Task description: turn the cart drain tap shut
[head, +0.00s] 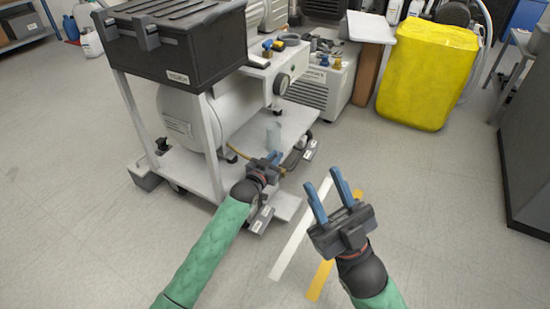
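The white cart (213,178) carries a horizontal white tank (185,122) under its upper deck. I cannot make out the cart drain tap; the low area by the tank's near end is partly covered by my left gripper. My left gripper (275,156) is at the cart's lower shelf, just right of the tank. Its blue fingers look close together, but I cannot tell whether they are shut or on something. A small pale grey upright thing (273,133) shows just beyond them. My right gripper (322,178) is open and empty, over the floor right of the cart.
A black case (178,62) sits on the cart top. Small blue and yellow fittings (272,45) are near a round gauge (281,84). Another compressor (318,88) stands behind. A yellow container (428,75) is at back right. White and yellow stripes mark the clear floor in front.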

